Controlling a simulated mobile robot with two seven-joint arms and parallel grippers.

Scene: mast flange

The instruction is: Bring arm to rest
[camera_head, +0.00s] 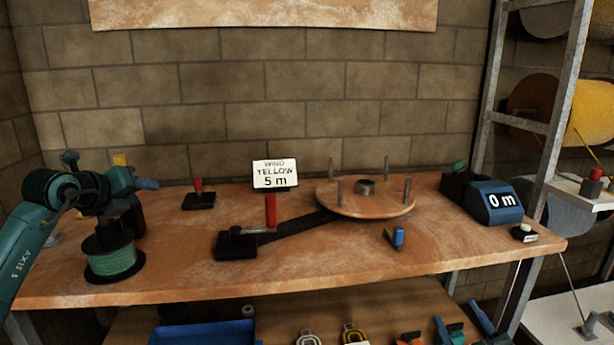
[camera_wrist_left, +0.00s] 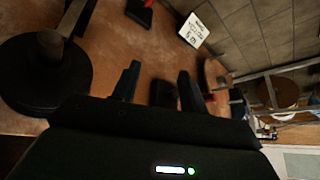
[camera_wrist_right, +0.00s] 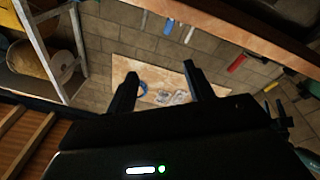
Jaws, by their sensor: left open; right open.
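My left arm (camera_head: 40,215) reaches in from the left in the head view, its wrist above the left end of the workbench (camera_head: 180,275). My right arm is not in the head view. My right gripper (camera_wrist_right: 160,80) is open and empty in the right wrist view, with the wall and a pale board (camera_wrist_right: 160,78) beyond it.
On the bench stand a sign reading "WIND YELLOW 5 m" (camera_head: 275,174), a round wooden winding plate with pegs (camera_head: 365,205), a red-handled crank (camera_head: 270,211) and a blue counter showing 0 m (camera_head: 497,203). A rack with a yellow spool (camera_head: 565,110) stands right. The bench front is mostly clear.

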